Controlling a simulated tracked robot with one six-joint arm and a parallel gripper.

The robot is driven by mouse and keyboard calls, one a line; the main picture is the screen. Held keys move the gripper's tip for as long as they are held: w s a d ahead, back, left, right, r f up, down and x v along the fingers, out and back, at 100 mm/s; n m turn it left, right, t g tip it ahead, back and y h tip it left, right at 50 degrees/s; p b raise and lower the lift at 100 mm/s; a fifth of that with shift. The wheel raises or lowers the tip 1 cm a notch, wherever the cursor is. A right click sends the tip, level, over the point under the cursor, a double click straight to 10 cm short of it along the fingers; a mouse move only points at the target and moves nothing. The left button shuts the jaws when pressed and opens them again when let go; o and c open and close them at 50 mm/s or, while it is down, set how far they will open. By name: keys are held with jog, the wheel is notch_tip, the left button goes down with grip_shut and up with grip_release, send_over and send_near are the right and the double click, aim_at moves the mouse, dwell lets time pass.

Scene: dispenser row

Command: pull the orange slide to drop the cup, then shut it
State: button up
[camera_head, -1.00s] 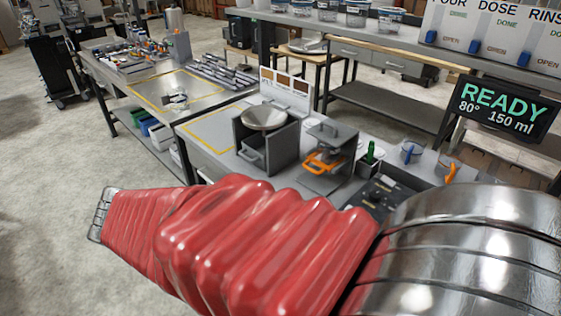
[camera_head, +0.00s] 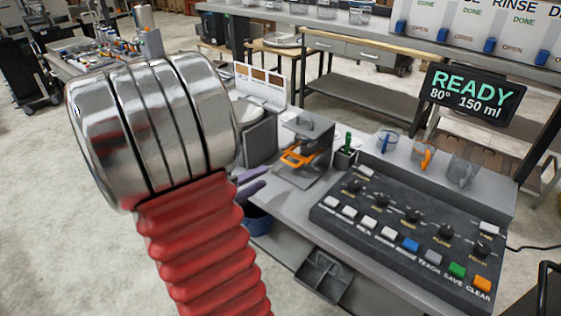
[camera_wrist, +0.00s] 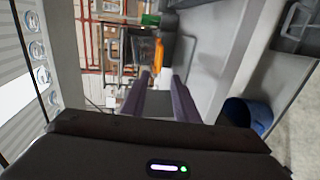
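The orange slide (camera_head: 299,157) sits low on the front of a grey dispenser (camera_head: 318,143) on the bench, right of a grey box-like stand. In the wrist view, which is turned on its side, the orange slide (camera_wrist: 158,54) shows just beyond my fingertips. My gripper (camera_head: 258,182) is left of and nearer than the slide, partly hidden behind my own arm. In the wrist view my gripper (camera_wrist: 162,76) has its two purple fingers apart with nothing between them. It looks clear of the slide. I cannot make out a cup in the dispenser.
A green-handled item stands in a dark holder (camera_head: 345,158) right of the dispenser. Clear cups with a blue handle (camera_head: 388,141) and an orange handle (camera_head: 425,157) are farther right. A button panel (camera_head: 410,228) fills the front right. A blue bin (camera_head: 258,220) stands below the bench.

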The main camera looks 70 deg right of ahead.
aim_at(288, 161)
dwell(0.3)
jog(key=shift+x, duration=6.9)
jog(key=shift+a+f, duration=0.1)
grip_shut()
jog(key=shift+f, duration=0.15)
